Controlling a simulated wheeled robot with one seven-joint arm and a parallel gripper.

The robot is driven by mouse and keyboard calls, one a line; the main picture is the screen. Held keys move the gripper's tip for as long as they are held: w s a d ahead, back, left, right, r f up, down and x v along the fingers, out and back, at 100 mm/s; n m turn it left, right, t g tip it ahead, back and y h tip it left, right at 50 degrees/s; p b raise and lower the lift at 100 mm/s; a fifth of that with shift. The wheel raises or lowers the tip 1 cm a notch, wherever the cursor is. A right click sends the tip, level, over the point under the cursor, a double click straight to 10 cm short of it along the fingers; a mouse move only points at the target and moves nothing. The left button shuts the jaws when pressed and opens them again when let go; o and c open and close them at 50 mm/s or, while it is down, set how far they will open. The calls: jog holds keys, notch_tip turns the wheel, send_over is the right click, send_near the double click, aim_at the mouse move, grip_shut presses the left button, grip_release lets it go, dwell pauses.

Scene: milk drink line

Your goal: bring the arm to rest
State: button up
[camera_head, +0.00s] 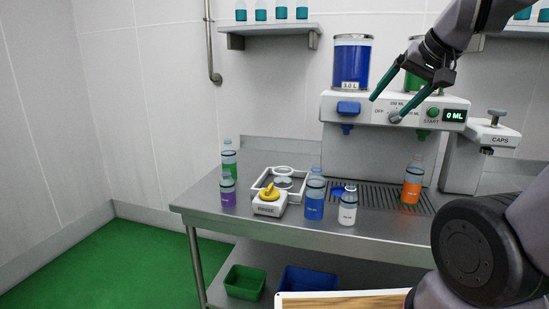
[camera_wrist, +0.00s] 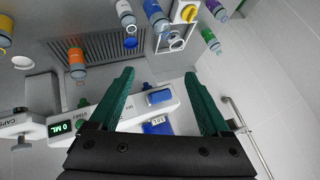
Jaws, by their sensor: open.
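My gripper (camera_head: 383,107) is open, with two green fingers spread apart and nothing between them. In the head view it hangs in front of the dispensing machine (camera_head: 380,144), over its grey knob and near the blue tank (camera_head: 352,62). In the wrist view my gripper (camera_wrist: 160,90) shows both fingers, with the machine's front panel, blue lever and display beyond them. My arm comes in from the upper right of the head view. The green tank (camera_head: 412,80) is partly hidden behind my gripper.
The steel table (camera_head: 255,222) holds an orange bottle (camera_head: 412,183) on the drip grate, a blue bottle (camera_head: 315,198), a white bottle (camera_head: 348,206), a purple bottle (camera_head: 228,190), a green bottle (camera_head: 229,158) and a rinse unit (camera_head: 269,206). The caps machine (camera_head: 485,150) stands right.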

jog(key=shift+m+g+h, duration=0.4)
jog(key=s, duration=0.3)
jog(key=s+a, duration=0.1)
jog(key=s, duration=0.1)
jog(key=shift+s+r, duration=0.1)
jog(key=shift+s, duration=0.25)
dwell(1.0)
